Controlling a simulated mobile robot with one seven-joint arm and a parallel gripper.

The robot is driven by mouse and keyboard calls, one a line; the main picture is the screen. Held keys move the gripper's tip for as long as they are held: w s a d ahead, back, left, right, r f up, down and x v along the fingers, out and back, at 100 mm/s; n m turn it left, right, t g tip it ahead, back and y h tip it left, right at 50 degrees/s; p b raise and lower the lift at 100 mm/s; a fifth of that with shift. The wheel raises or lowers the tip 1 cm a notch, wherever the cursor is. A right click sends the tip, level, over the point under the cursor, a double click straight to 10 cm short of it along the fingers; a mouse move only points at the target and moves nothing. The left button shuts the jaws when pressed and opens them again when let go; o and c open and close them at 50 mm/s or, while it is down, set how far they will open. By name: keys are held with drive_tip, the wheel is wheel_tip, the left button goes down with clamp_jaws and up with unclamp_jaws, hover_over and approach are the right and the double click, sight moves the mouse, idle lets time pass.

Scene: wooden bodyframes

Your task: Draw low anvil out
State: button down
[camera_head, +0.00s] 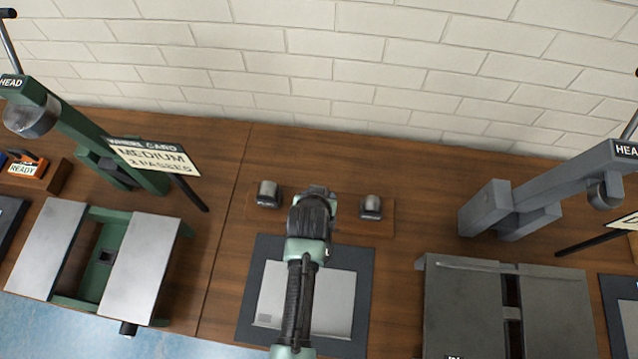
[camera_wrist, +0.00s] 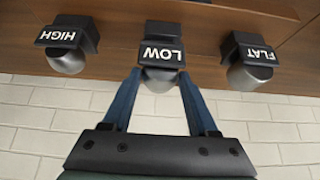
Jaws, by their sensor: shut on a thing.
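The low anvil (camera_wrist: 162,52) has a black block labelled LOW and a grey metal end. It is in the middle of a row of three in the wrist view. My gripper (camera_wrist: 160,74) is shut on it, with one blue finger at each side. The anvil appears level with its neighbours at the wooden rack (camera_wrist: 115,60); I cannot tell whether it is still seated. In the head view my gripper (camera_head: 316,202) is over the middle of the rack (camera_head: 345,222) and mostly hides the low anvil.
The anvils marked HIGH (camera_wrist: 66,40) and FLAT (camera_wrist: 250,57) stand close on either side. A dark mat with a grey plate (camera_head: 340,300) lies in front of the rack. A green press (camera_head: 100,255) stands left, a grey press (camera_head: 510,300) right. A brick wall is behind.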

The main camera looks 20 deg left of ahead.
drive_tip(key=shift+w+f+b, duration=0.1)
drive_tip(key=shift+f+b, duration=0.45)
drive_tip(key=shift+f, duration=0.15)
drive_tip(key=shift+c, duration=2)
unclamp_jaws()
drive_tip(key=shift+r, duration=0.1)
drive_tip(key=o, duration=0.3)
drive_tip(key=shift+s+f, duration=0.2)
drive_tip(key=shift+f, duration=0.05)
drive_tip(key=v, duration=1.3)
drive_tip(key=shift+w+r, duration=0.1)
drive_tip(key=shift+w, duration=0.05)
